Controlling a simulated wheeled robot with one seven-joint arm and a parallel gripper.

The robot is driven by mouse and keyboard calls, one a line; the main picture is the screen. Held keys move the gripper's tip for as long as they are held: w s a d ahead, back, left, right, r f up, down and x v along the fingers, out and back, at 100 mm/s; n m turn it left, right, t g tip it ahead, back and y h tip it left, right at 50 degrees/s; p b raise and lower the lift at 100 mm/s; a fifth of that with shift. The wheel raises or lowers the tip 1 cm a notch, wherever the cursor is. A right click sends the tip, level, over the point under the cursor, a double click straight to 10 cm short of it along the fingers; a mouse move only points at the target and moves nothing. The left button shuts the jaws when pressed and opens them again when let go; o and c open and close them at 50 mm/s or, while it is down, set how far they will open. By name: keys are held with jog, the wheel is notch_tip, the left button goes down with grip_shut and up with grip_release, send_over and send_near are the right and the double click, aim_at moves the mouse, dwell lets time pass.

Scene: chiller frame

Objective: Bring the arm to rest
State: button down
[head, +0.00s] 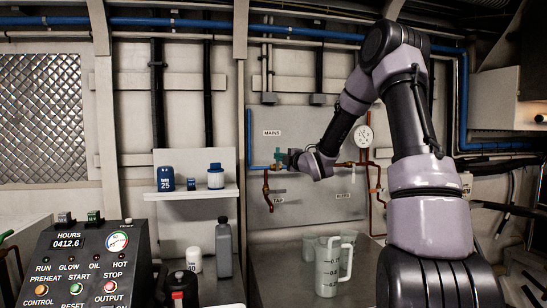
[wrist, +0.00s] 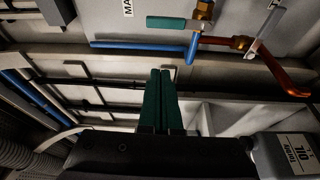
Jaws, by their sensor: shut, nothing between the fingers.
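My arm reaches up and over from the right in the head view and ends at the panel, with my gripper (head: 291,158) in front of the pipework below the MAINS label. In the wrist view my gripper's two green fingers (wrist: 161,75) are pressed together with nothing between them. A valve with a green handle (wrist: 166,23) lies beyond the fingertips, apart from them in the picture. The handle also shows beside my gripper in the head view (head: 278,154). I cannot tell the exact gap in depth.
A gauge (head: 363,136) and copper pipes are on the panel. A clear jug (head: 328,268) stands on the bench below my arm. A grey bottle (head: 223,248) stands left of it. A shelf (head: 190,194) holds blue containers. A control box (head: 85,265) fills the lower left.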

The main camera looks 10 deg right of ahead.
jog(key=s+d+r+m+g+h, duration=0.1)
jog(key=s+r+m+g+h, duration=0.25)
jog(key=s+m, duration=0.9)
jog(key=s+d+r+m+g+h, duration=0.3)
jog(key=s+m, duration=0.4)
jog(key=s, duration=1.1)
jog(key=s+a+f+m+g+y, duration=0.1)
jog(key=s+a+m, duration=0.1)
jog(key=s, duration=0.5)
jog(key=s+a+f+m+g+y, duration=0.1)
jog(key=s+a+m+g, duration=0.1)
jog(key=s+m, duration=0.2)
jog(key=s, duration=0.3)
jog(key=shift+s+a+f, duration=0.15)
jog(key=shift+f, duration=0.2)
jog(key=shift+g+y, duration=0.25)
